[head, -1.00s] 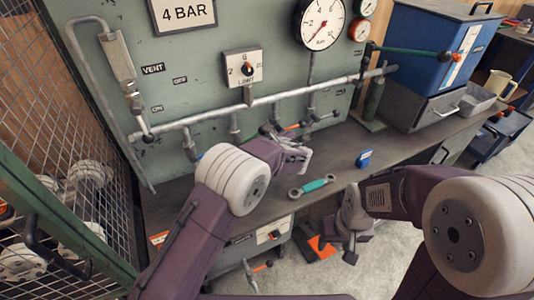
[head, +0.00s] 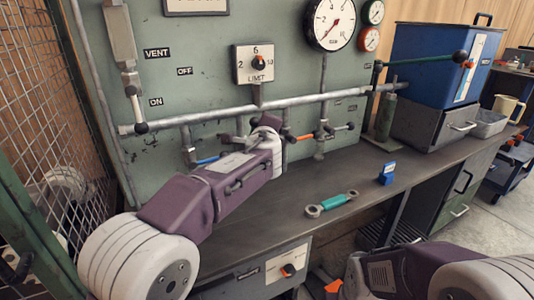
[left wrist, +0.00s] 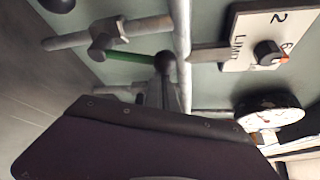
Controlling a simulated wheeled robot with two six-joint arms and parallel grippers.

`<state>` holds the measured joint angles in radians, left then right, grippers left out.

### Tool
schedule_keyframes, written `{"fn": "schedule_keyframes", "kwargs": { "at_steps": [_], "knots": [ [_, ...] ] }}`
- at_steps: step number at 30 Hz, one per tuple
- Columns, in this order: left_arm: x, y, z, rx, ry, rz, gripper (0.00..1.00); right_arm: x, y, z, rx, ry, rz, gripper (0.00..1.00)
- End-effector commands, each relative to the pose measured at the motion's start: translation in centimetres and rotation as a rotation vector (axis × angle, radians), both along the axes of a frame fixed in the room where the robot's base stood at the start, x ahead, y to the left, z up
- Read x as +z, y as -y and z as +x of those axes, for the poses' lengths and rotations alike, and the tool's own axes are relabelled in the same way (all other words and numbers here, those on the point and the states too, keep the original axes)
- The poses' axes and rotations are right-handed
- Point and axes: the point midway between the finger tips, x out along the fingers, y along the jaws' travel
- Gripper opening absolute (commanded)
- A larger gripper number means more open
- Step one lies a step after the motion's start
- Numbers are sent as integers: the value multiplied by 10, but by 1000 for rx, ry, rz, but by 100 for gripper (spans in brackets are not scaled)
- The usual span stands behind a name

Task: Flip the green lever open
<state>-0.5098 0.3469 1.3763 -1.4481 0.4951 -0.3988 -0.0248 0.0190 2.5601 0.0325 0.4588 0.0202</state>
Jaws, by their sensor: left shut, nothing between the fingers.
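The green lever (left wrist: 130,57) shows in the left wrist view as a thin green bar, roughly in line with the branch pipe (left wrist: 140,26) beside it. A dark round end lies close to its right end; I cannot tell whether they touch. In the head view my left arm hides this lever. My left gripper (head: 240,139) is at the pipe branches below the LIMIT dial, shut and empty. In the left wrist view its dark fingers (left wrist: 169,88) point up near the lever. My right gripper is out of view, with only its arm at the lower right.
A blue lever (head: 207,160) and an orange lever (head: 305,137) flank my left gripper. The main pipe (head: 230,114) runs above. The LIMIT dial (head: 254,64) is on the panel. A teal-handled wrench (head: 332,203) and a blue block (head: 387,174) lie on the bench (head: 300,235).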

Motion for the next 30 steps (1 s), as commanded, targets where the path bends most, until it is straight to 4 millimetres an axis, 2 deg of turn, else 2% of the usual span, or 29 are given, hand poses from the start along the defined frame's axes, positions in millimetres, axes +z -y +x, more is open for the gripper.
{"fn": "schedule_keyframes", "kwargs": {
  "at_steps": [1,9,18,30],
  "knots": [
    [-8,-4,-1,4,20,-34,0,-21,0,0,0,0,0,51],
    [4,-16,-7,3,98,-196,0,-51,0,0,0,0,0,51],
    [9,-24,-11,3,96,-194,0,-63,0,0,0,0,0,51],
    [12,-27,-12,5,95,-191,0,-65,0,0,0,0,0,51]
  ]
}}
